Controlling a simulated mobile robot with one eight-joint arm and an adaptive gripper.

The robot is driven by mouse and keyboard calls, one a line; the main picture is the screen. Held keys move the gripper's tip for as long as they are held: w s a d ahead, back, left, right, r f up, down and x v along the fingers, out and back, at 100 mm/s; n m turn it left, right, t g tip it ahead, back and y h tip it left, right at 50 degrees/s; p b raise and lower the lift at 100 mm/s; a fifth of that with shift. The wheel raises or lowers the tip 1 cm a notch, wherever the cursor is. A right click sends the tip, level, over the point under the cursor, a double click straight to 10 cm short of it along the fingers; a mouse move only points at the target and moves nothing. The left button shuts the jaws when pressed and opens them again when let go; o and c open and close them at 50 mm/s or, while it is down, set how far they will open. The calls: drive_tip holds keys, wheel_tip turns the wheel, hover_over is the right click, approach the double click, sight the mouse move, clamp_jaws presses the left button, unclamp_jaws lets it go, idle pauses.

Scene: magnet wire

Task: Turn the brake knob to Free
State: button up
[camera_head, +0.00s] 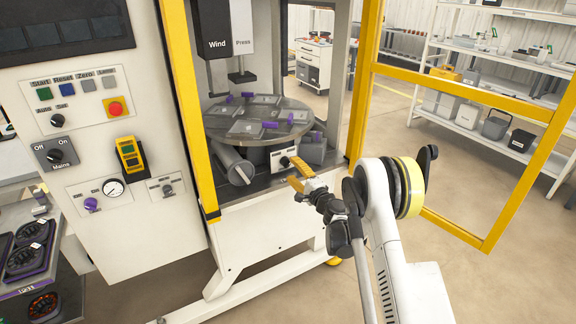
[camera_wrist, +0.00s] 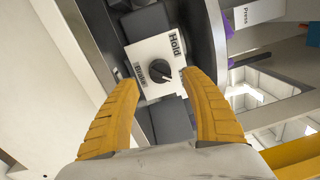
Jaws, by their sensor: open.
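The brake knob (camera_wrist: 160,71) is black and round, on a white plate (camera_wrist: 152,52) with the words "Hold" and "Brake" showing in the wrist view. No "Free" label can be read, and the knob's pointer setting is hard to tell. In the head view the knob (camera_head: 284,161) sits on a small white panel below the round turntable. My gripper (camera_wrist: 161,80) is open, its two yellow fingers on either side of the knob in the picture, with nothing held. In the head view my gripper (camera_head: 297,176) is just in front of the panel; contact cannot be seen.
The turntable (camera_head: 250,132) with metal plates and purple parts is above the knob. A grey cylinder (camera_head: 233,164) lies to its left. Yellow frame posts (camera_head: 190,110) and an open yellow-framed door (camera_head: 470,82) flank the opening. The floor at right is clear.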

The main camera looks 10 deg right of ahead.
drive_tip(key=v, duration=0.7)
drive_tip(key=shift+s, duration=0.25)
drive_tip(key=shift+d, duration=0.1)
drive_tip(key=s+a+r+n+g+y, duration=0.1)
drive_tip(key=s+a+r+n+g, duration=0.1)
drive_tip(key=s+a+r+n, duration=0.35)
drive_tip(key=s+a+r+n+g, duration=0.2)
drive_tip(key=a+r+g, duration=0.1)
drive_tip(key=r, duration=0.5)
drive_tip(key=s+a+r+n+g+h, duration=0.1)
drive_tip(key=s+r+n, duration=0.1)
drive_tip(key=s, duration=0.5)
drive_tip(key=s+a+r+n+g+h, duration=0.1)
drive_tip(key=s+r+n+g, duration=0.1)
drive_tip(key=s, duration=0.6)
drive_tip(key=s+d+f+n+g+h, duration=0.1)
drive_tip(key=s+d+f+n+h, duration=0.1)
drive_tip(key=s, duration=0.8)
drive_tip(key=s+d+f+n+g+h, duration=0.1)
drive_tip(key=s+d, duration=0.3)
drive_tip(key=s, duration=0.6)
drive_tip(key=shift+s+d+f+n+g+h, duration=0.35)
drive_tip(key=shift+f+n+h, duration=0.3)
drive_tip(key=shift+h, duration=0.25)
